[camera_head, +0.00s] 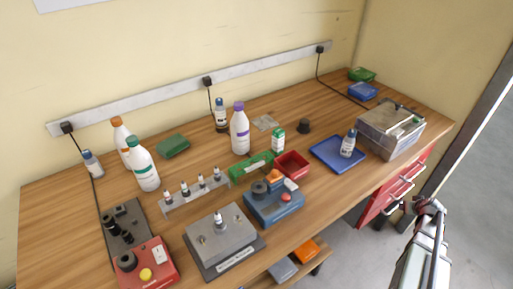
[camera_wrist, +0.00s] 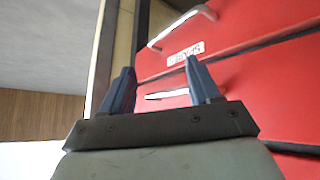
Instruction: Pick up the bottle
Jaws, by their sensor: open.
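Several bottles stand upright on the wooden table, and I cannot tell which one the task means. Smaller blue-capped bottles stand at the back (camera_head: 221,117), at the far left (camera_head: 92,164) and on the blue tray (camera_head: 348,146). My gripper (camera_wrist: 160,66) is open and empty, with two dark blue fingers apart. In the head view it is off the table's right front edge, beside the red drawers, away from every bottle.
The blue tray (camera_head: 325,152) lies left of a metal box (camera_head: 386,142). Red drawers (camera_head: 379,205) with handles are under the table's right end; they also fill the wrist view (camera_wrist: 240,38). A red bin (camera_head: 292,170), a blue device (camera_head: 272,211) and a grey block (camera_head: 240,250) crowd the front.

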